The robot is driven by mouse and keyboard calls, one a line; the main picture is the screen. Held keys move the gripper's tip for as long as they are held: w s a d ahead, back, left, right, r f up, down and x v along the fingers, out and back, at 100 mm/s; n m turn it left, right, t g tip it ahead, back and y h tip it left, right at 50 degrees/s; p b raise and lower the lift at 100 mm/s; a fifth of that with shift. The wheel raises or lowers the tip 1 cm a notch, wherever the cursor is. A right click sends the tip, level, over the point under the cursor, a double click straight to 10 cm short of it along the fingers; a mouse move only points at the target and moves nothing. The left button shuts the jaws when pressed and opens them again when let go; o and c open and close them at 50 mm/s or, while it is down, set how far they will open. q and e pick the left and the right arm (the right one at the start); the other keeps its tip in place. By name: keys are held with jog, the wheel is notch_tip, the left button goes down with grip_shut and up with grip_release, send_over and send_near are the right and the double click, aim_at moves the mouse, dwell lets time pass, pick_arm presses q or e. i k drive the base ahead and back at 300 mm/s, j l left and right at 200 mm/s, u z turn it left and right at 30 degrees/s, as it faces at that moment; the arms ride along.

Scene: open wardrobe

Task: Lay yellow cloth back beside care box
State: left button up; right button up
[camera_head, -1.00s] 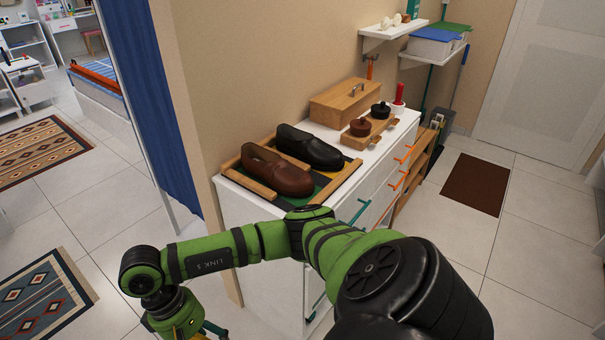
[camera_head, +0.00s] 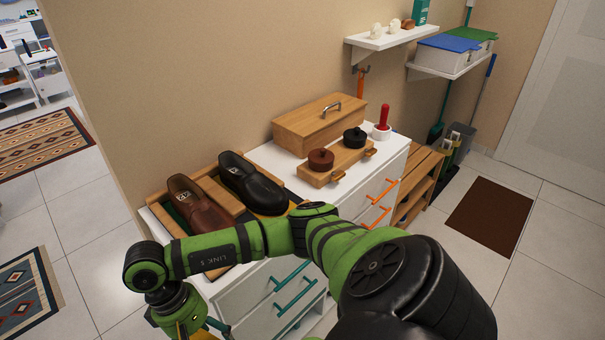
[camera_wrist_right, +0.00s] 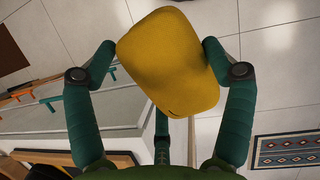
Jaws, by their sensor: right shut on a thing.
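The yellow cloth (camera_wrist_right: 172,62) is a folded, rounded pad between the two teal fingers of my right gripper (camera_wrist_right: 163,50) in the right wrist view. The gripper is shut on it and holds it in the air, with floor tiles behind. The wooden box with a metal handle (camera_head: 320,122), seemingly the care box, stands at the back of the white dresser top (camera_head: 277,160) against the wall. My right arm crosses in front of the dresser, its gripper end low at the left. My left gripper is not in view.
Brown and black shoes (camera_head: 251,182) sit in a wooden tray (camera_head: 151,202) left of the box. A wooden holder with two round tins (camera_head: 336,168) stands before the box, and a red-handled tool (camera_head: 383,119) to its right. A strip between tray and holder is bare.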

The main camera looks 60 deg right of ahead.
aim_at(275, 161)
jog(key=k+l, duration=0.15)
jog(key=l, duration=0.25)
jog(key=k+l, duration=0.1)
jog(key=l, duration=0.3)
jog(key=k+l, duration=0.15)
jog(key=l, duration=0.2)
jog(key=k+l, duration=0.1)
jog(key=l, duration=0.3)
jog(key=k+l, duration=0.15)
jog(key=l, duration=0.25)
